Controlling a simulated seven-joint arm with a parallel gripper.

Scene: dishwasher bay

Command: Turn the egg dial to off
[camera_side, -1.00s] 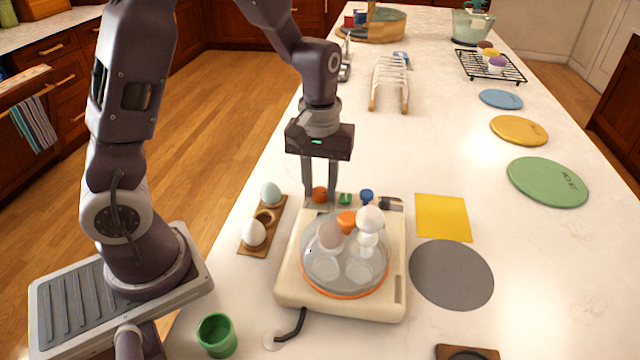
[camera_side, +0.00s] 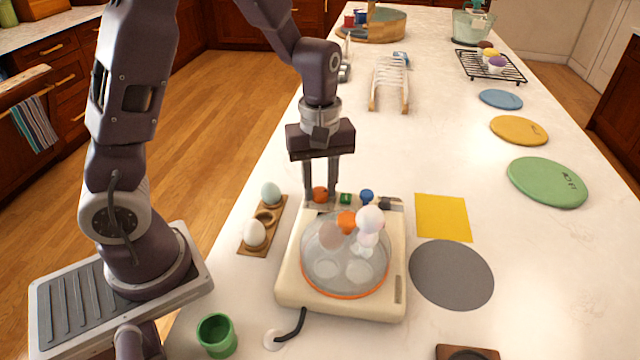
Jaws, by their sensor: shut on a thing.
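The egg cooker (camera_side: 291,285) is a cream box with a clear dome lid (camera_side: 350,275) over pale eggs. Along its back edge are an orange dial (camera_side: 320,194), a green button (camera_side: 345,198) and a blue knob (camera_side: 367,195). My gripper (camera_side: 320,197) points down from above, with one finger on each side of the orange dial, shut on it. The dial's pointer and markings are too small to read, so its setting cannot be told. A white ball (camera_side: 369,219) and an orange piece (camera_side: 346,222) show at the dome's top.
A wooden egg holder (camera_side: 265,217) with two eggs stands left of the cooker. A green cup (camera_side: 216,335) is at the front left. A yellow square (camera_side: 443,217) and a grey disc (camera_side: 451,274) lie to the right. Farther back is a white rack (camera_side: 390,82).

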